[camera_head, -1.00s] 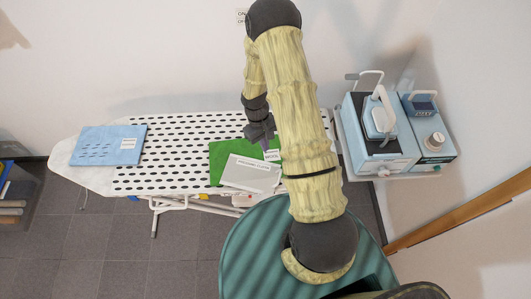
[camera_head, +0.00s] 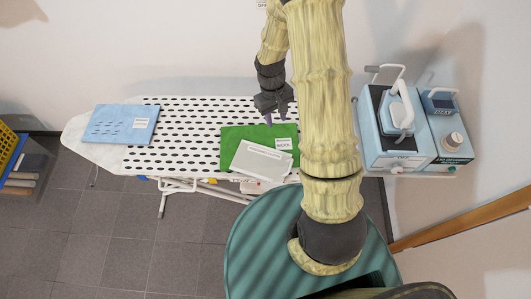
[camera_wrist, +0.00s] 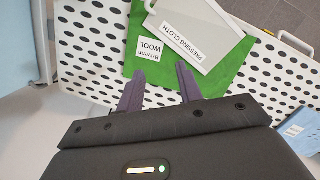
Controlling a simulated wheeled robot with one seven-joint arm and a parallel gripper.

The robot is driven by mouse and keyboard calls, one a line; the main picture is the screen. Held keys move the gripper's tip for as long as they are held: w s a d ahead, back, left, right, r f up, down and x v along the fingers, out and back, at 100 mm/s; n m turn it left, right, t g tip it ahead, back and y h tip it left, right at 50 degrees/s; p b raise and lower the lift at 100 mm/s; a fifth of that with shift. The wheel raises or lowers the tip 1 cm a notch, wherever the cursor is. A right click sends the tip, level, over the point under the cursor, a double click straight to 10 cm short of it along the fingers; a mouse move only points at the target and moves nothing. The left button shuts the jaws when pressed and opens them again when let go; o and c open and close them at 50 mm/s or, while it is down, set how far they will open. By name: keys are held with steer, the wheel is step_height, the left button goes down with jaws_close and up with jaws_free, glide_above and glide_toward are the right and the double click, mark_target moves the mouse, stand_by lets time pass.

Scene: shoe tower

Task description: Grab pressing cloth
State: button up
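The pressing cloth (camera_head: 262,160) is a pale grey-white flat piece. It lies tilted on top of a green wool cloth (camera_head: 229,142), near the front edge of the ironing board. In the wrist view the pressing cloth (camera_wrist: 198,28) shows its printed label, at the upper right beyond my fingers. My gripper (camera_head: 278,120) is at the far edge of the green cloth, behind the pressing cloth. In the wrist view my gripper (camera_wrist: 160,84) has its two dark fingers apart with nothing between them. Part of the green cloth (camera_wrist: 150,60) lies beyond the fingertips.
The ironing board (camera_head: 185,160) is white with black holes. A folded blue cloth (camera_head: 110,125) lies on its left part. A blue iron (camera_head: 396,110) on its station and a second blue device (camera_head: 447,135) stand at the right.

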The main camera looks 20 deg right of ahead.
steer(key=s+a+r+m+t, duration=0.1)
steer(key=s+r+t, duration=0.1)
steer(key=s+r, duration=0.3)
steer(key=s+a+r+m+t, duration=0.2)
steer(key=s+r, duration=0.4)
steer(key=r, duration=0.6)
steer(key=shift+s+y, duration=0.25)
steer(key=shift+y, duration=0.15)
